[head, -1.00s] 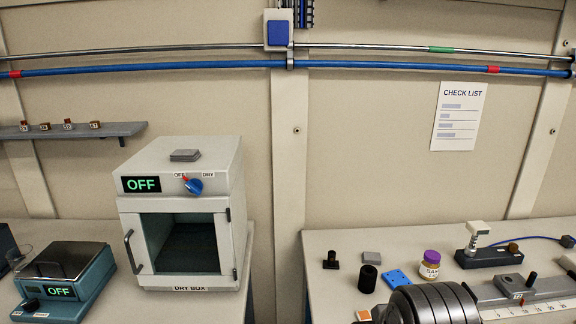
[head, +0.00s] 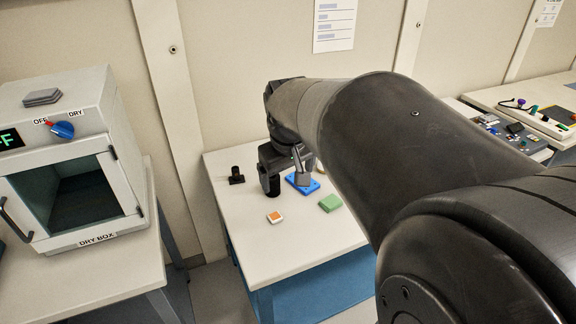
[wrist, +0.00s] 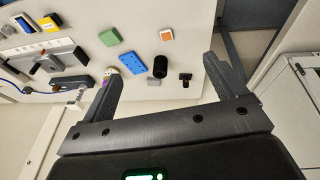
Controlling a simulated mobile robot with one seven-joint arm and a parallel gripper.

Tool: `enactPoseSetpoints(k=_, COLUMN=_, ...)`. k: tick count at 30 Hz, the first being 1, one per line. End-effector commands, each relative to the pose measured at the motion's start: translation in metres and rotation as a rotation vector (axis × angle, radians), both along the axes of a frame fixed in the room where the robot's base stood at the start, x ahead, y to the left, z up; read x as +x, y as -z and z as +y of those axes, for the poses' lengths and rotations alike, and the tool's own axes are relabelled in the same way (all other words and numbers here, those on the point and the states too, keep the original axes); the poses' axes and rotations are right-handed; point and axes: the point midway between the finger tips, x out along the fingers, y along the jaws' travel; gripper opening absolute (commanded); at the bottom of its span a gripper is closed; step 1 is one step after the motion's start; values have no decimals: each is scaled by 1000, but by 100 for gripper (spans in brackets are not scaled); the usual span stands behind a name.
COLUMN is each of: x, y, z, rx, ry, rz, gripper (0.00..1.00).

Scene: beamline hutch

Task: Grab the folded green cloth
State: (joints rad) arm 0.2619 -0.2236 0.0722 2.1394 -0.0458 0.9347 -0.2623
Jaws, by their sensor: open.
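The folded green cloth (head: 330,203) lies flat on the white table, right of and nearer than the blue plate in the head view. It also shows in the wrist view (wrist: 110,37), upper left, uncovered. My gripper (head: 285,172) is above the table, left of and beyond the cloth in the head view, partly hidden by my arm. In the wrist view my gripper (wrist: 160,72) has its two fingers wide apart with nothing held between them. The cloth is apart from both fingers.
A blue plate (head: 302,185), a black cylinder (wrist: 160,66), an orange-and-white tile (head: 274,217) and a small black part (head: 236,176) are near the cloth. A jar (wrist: 112,73) is partly behind the left finger. The dry box (head: 75,160) stands left. The table's front is clear.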

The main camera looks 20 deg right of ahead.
Motion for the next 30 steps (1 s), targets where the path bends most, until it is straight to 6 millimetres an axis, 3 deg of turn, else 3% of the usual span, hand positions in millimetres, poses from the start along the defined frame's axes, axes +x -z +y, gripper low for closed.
enactPoseSetpoints(k=6, x=54, y=29, z=-51, rx=-7, ry=-28, rz=92, gripper=89)
enactPoseSetpoints(k=15, x=111, y=89, z=-130, rx=20, ry=-72, rz=196, gripper=89)
enactPoseSetpoints(k=24, x=139, y=161, z=-205, rx=73, ry=-109, rz=267, gripper=89)
enactPoseSetpoints(k=30, x=143, y=183, z=-224, rx=90, ry=-122, rz=281, gripper=89)
